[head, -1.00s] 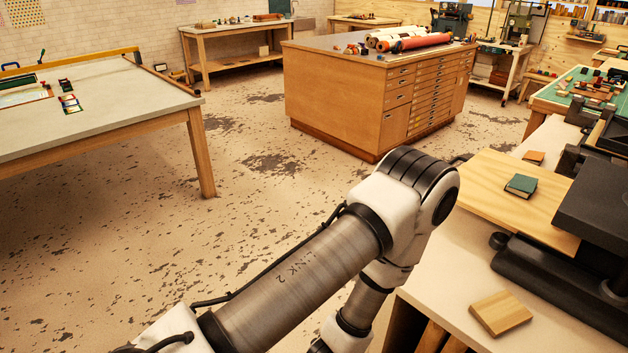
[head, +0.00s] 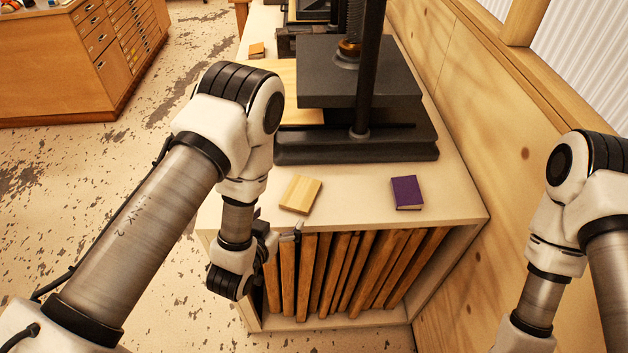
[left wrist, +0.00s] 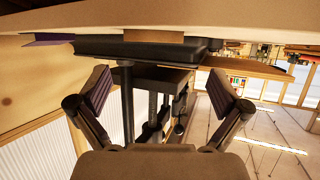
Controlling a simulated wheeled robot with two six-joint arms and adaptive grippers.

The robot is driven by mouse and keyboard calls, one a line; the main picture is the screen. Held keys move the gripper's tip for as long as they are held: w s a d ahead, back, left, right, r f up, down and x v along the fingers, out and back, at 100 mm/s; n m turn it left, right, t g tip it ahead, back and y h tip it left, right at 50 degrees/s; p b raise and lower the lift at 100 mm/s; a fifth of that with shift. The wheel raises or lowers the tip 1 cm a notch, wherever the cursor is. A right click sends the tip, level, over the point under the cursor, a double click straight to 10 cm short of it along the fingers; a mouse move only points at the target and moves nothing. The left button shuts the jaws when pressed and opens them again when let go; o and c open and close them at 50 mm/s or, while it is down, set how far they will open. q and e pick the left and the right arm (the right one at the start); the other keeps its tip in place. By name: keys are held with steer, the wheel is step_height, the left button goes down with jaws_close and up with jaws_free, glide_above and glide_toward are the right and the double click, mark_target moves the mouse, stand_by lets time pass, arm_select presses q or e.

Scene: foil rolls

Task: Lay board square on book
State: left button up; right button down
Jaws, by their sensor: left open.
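A small pale wooden board (head: 300,195) lies flat on the white counter in front of the black press, near the front edge. A purple book (head: 406,193) lies shut to its right, with a clear gap between them. My left gripper (head: 292,232) is at the counter's front edge, just below and in front of the board, not touching it. In the left wrist view, which looks upside down, its two fingers (left wrist: 162,95) are spread and empty. The board (left wrist: 153,37) and the book (left wrist: 48,40) show edge-on there. My right arm is at the right; its gripper is out of frame.
The black press (head: 355,110) stands behind the board and book, with a larger wooden panel (head: 289,80) partly under it. Upright wooden boards (head: 340,270) fill the shelf below the counter. A wooden wall (head: 500,150) bounds the right. Counter between board and book is clear.

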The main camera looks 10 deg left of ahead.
mark_target(297, 199)
arm_select(q)
steer(key=p+x, duration=0.1)
steer(key=x, duration=0.1)
steer(key=p+x, duration=0.1)
steer(key=x, duration=0.2)
steer(key=p+x, duration=0.1)
steer(key=x, duration=0.1)
steer(key=shift+w+d, duration=0.3)
steer(key=shift+d, duration=0.1)
steer(key=shift+w+f, duration=0.1)
steer(key=shift+c, duration=1.3)
steer(key=c, duration=0.9)
